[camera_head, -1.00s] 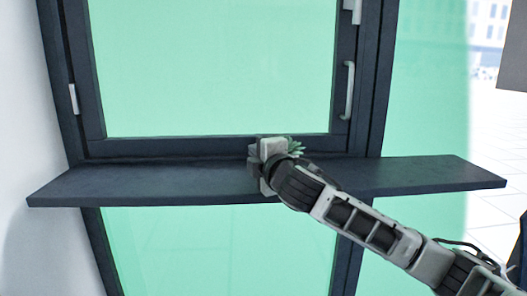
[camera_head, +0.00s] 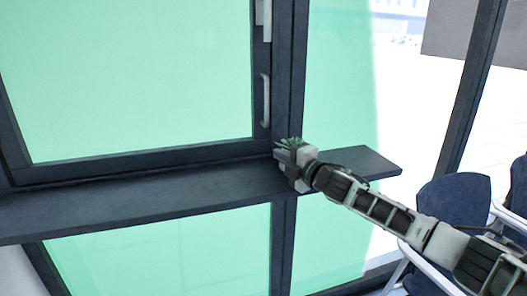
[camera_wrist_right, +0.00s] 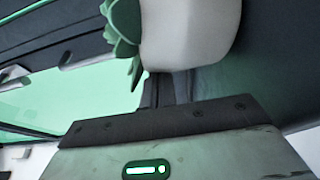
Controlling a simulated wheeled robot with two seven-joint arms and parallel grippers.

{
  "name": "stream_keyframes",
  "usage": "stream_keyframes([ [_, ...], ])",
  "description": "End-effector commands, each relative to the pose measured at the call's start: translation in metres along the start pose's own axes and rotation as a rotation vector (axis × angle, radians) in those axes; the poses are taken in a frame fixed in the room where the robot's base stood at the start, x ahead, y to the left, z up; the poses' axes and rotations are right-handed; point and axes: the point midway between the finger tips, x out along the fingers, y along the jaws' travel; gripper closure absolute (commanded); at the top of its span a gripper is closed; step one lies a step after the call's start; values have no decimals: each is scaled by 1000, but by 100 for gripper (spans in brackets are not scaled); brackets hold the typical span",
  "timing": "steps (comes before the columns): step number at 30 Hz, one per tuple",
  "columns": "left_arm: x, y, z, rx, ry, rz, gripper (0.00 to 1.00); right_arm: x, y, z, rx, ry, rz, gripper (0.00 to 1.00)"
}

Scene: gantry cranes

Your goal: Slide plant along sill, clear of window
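The plant is a small succulent with green leaves (camera_head: 288,143) on the dark sill (camera_head: 120,206), just right of the window handle (camera_head: 265,100). My right gripper (camera_head: 293,166) is at the plant and covers much of its pot in the head view. In the right wrist view the white pot (camera_wrist_right: 190,32) fills the top middle, with thick green leaves (camera_wrist_right: 122,30) on its left. The dark fingers run up to the pot's lower edge, and their tips are hidden, so their opening cannot be told. My left gripper is not in view.
The window's dark frame post (camera_head: 289,70) stands behind the plant. The sill is bare on both sides, and its right end (camera_head: 385,166) is a short way off. Blue chairs (camera_head: 452,198) stand at the lower right.

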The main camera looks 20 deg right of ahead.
Motion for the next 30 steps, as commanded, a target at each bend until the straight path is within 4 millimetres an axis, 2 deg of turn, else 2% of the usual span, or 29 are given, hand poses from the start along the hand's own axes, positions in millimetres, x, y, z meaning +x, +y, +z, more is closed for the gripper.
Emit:
stream_keyframes([
  [1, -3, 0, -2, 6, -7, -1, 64, -7, 2, 19, -3, -9, -5, 100],
  [3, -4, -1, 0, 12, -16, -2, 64, -15, 2, 40, -4, -11, -4, 100],
  [12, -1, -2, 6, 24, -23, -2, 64, -45, -1, 125, -4, -13, -2, 100],
  [16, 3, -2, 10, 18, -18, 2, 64, -55, -2, 154, -4, -11, 1, 100],
  [21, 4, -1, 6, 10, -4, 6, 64, -62, -2, 172, 0, -7, -1, 100],
  [30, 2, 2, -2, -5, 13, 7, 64, -63, 0, 173, 0, -5, -2, 100],
])
